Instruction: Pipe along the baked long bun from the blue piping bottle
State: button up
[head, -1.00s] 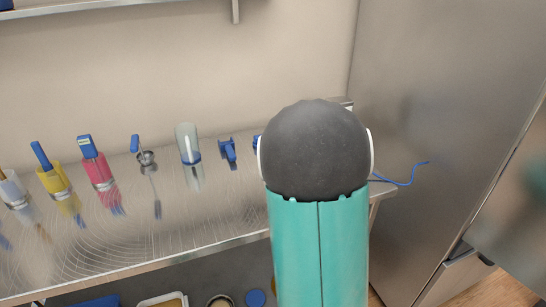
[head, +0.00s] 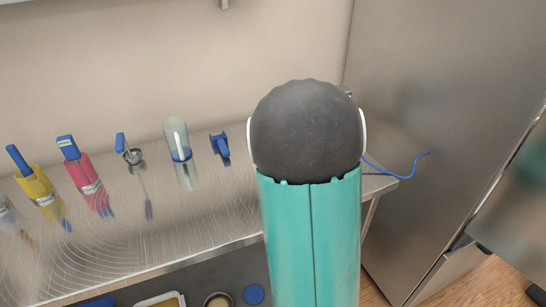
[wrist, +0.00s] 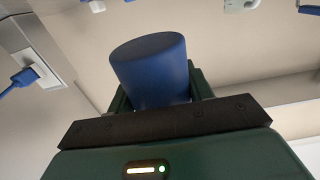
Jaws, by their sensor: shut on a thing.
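In the wrist view a blue bottle (wrist: 152,68), seen from its broad round end, stands between the dark green fingers of my gripper (wrist: 158,92). My gripper is shut on it. Its other end is hidden behind the gripper body. In the head view my teal and black arm fills the middle and hides the gripper and the bottle. No long bun shows in either view.
A steel counter (head: 190,225) runs along the wall, with a yellow holder (head: 42,190), a red holder (head: 84,176) and a clear cylinder (head: 178,140) on it. A tall steel cabinet (head: 450,110) stands at right.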

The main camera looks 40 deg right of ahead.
jog(key=d+n, duration=0.2)
jog(key=n, duration=0.1)
jog(key=s+d+n, duration=0.1)
jog(key=d+n, duration=0.1)
jog(key=n, duration=0.2)
jog(key=s+d+n, duration=0.1)
jog(key=d+n, duration=0.1)
jog(key=n, duration=0.2)
jog(key=shift+s+d, duration=0.1)
jog(key=shift+d, duration=0.25)
jog(key=n, duration=0.2)
jog(key=d+f+n, duration=0.1)
jog(key=n, duration=0.1)
jog(key=shift+s+d, duration=0.1)
jog(key=shift+s, duration=0.05)
notch_tip(320, 180, down, 2)
jog(key=n, duration=0.5)
jog(key=r+n, duration=0.1)
jog(key=n, duration=0.1)
jog(key=shift+a+r+n, duration=0.3)
jog(key=shift+r, duration=0.05)
jog(key=shift+d+r+n, duration=0.1)
jog(key=shift+d+n, duration=0.05)
jog(key=shift+n, duration=0.15)
jog(key=s+d+f+m, duration=0.1)
jog(key=s+d+m, duration=0.1)
jog(key=d, duration=0.4)
jog(key=shift+f+m, duration=0.4)
jog(key=shift+m, duration=0.2)
